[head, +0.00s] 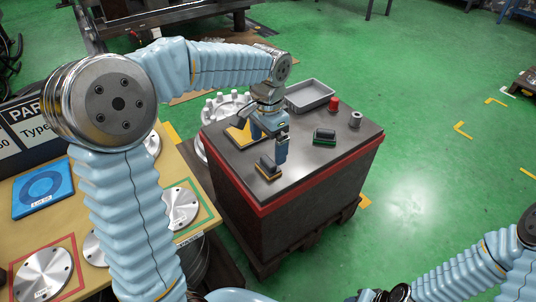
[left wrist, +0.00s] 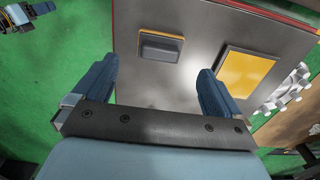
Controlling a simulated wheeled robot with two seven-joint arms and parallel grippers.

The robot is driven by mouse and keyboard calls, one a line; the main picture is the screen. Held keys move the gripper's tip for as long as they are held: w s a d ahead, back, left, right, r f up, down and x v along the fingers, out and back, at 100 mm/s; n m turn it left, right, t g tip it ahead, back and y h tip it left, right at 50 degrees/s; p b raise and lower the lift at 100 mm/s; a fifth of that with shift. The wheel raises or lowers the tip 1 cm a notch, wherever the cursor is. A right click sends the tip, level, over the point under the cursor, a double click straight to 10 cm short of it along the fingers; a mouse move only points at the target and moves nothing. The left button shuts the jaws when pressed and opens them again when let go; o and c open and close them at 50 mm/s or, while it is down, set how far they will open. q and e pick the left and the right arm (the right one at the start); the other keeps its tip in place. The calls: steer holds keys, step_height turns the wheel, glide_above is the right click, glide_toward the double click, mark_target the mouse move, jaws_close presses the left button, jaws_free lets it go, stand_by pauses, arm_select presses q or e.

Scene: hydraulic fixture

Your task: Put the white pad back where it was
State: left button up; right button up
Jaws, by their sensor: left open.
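I cannot make out a white pad in either view. A dark grey block with a yellow-orange base (head: 267,167) lies near the front left of the dark table top; it also shows in the left wrist view (left wrist: 160,47). A similar block with a green base (head: 324,137) lies further right. My left gripper (head: 269,140) is open and empty above the table. In the left wrist view its fingers (left wrist: 154,76) are apart, with the yellow-based block ahead between them. My right arm's end (head: 385,294) is at the bottom edge, its fingers not clear.
A yellow square (head: 240,134) lies on the table top, partly behind my left gripper. A grey tray (head: 309,96), a red cylinder (head: 334,103) and a grey cylinder (head: 355,119) stand at the back and right. The table's front right is clear. A bench with metal discs (head: 48,272) is at left.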

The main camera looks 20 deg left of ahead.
mark_target(268, 161)
arm_select(q)
step_height(268, 161, up, 5)
steer(key=shift+r, duration=0.1)
steer(key=shift+s, duration=0.1)
stand_by(0.5)
